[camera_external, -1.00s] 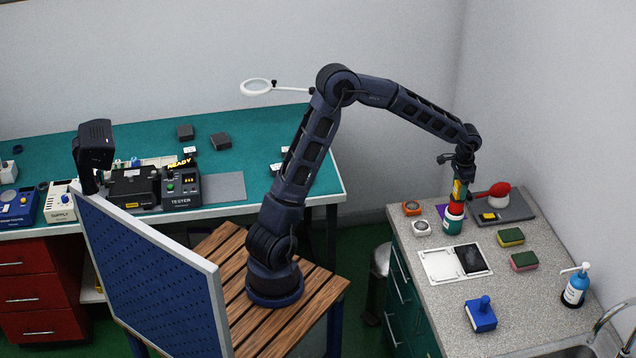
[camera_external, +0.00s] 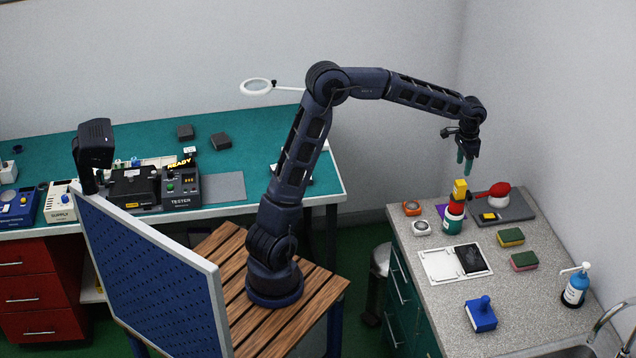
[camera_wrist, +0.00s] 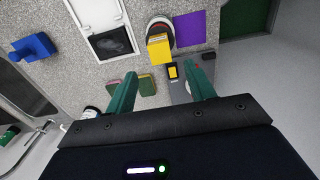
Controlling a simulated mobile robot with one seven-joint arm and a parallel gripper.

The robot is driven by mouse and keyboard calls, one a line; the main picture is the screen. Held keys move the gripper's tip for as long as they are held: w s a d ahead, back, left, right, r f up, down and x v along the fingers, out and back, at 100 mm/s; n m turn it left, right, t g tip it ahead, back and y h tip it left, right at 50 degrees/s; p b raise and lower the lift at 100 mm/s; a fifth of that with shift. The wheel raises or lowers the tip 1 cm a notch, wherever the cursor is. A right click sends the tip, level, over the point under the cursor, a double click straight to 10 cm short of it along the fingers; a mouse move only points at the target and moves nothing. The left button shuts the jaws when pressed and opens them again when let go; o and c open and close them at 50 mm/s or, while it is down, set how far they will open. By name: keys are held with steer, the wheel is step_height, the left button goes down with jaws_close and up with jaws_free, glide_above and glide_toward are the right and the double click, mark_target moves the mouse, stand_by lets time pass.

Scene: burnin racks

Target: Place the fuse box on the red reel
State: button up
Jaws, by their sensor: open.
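The yellow fuse box (camera_external: 460,188) stands on top of the red reel (camera_external: 456,208), which sits on a teal and white round piece (camera_external: 453,225) on the grey counter. The fuse box looks upright and rests on the reel. In the wrist view the yellow box (camera_wrist: 160,47) shows beyond the fingertips, largely covering the red reel. My gripper (camera_external: 465,165) is above the stack, apart from it, with its green fingers spread and empty. In the wrist view the gripper (camera_wrist: 163,72) also has nothing between its fingers.
A white frame with a dark panel (camera_external: 440,266), two sponges (camera_external: 511,237), a blue block (camera_external: 481,315) and a blue bottle (camera_external: 574,287) are on the counter.

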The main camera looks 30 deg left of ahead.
steer(key=s+a+r+n+t, duration=0.1)
steer(key=s+a+r, duration=0.25)
steer(key=a, duration=0.45)
steer(key=s+a+r+n+t, duration=0.1)
steer(key=s+a+r+n, duration=0.1)
steer(key=s+a, duration=0.45)
steer(key=s+a+r+n, duration=0.1)
steer(key=s+a+r, duration=0.2)
steer(key=a, duration=0.6)
steer(key=s+a+f+n+t, duration=0.1)
steer(key=s+a+f+n, duration=0.1)
steer(key=s+a, duration=0.6)
steer(key=s+a+f+n+t, duration=0.1)
steer(key=s+a+f+n, duration=0.2)
steer(key=s+a, duration=0.5)
steer(key=s, duration=0.3)
steer(key=shift+s+t, duration=0.25)
steer(key=shift+t, duration=0.05)
